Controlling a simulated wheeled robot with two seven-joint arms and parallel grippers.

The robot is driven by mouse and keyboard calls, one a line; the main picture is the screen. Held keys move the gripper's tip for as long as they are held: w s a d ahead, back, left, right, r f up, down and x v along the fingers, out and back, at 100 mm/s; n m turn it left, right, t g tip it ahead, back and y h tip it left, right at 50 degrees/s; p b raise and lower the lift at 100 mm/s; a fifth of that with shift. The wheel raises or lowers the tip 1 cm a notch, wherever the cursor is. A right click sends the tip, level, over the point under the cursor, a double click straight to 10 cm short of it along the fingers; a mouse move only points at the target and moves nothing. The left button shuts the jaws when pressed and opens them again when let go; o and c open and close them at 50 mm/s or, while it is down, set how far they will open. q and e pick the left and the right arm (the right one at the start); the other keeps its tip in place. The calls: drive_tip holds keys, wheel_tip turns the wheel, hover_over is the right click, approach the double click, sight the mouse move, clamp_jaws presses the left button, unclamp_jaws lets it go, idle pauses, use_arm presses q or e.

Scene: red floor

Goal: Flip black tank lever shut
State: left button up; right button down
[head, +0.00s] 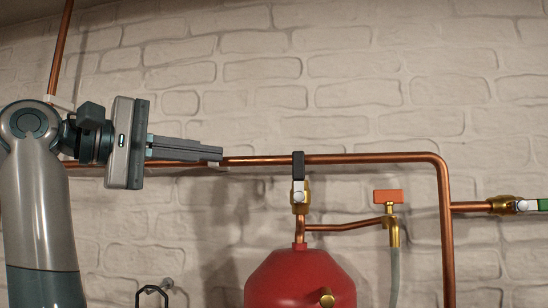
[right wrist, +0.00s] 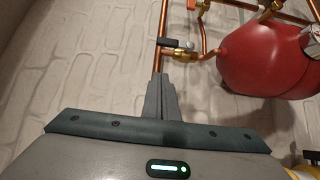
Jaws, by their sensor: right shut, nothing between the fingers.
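The black tank lever (head: 298,166) points straight up from a brass valve (head: 300,197) above the red tank (head: 300,280). It lies in line with the short vertical pipe and crosses in front of the long copper pipe. My right gripper (head: 219,154) is shut and empty, to the left of the lever and near the height of its upper part, with a gap between them. In the right wrist view, the shut fingers (right wrist: 160,80) sit below the black lever (right wrist: 168,42), and the red tank (right wrist: 262,55) is to the right. My left gripper is not in view.
A horizontal copper pipe (head: 370,158) runs along the white brick wall and bends down at right. A tap with an orange handle (head: 388,196) and a green-handled valve (head: 543,204) are right of the lever. A black hexagonal loop (head: 152,291) is at the lower left.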

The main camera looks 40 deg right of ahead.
drive_tip(key=p, duration=0.4)
approach(299, 177)
drive_tip(key=w+d+r, duration=0.3)
drive_tip(key=w+r, duration=0.1)
drive_tip(key=w, duration=0.1)
drive_tip(key=s+d, duration=0.1)
drive_tip(key=s+d+p, duration=0.1)
drive_tip(key=s+d, duration=0.1)
drive_tip(key=shift+s+f+p, duration=0.25)
drive_tip(key=shift+p, duration=0.15)
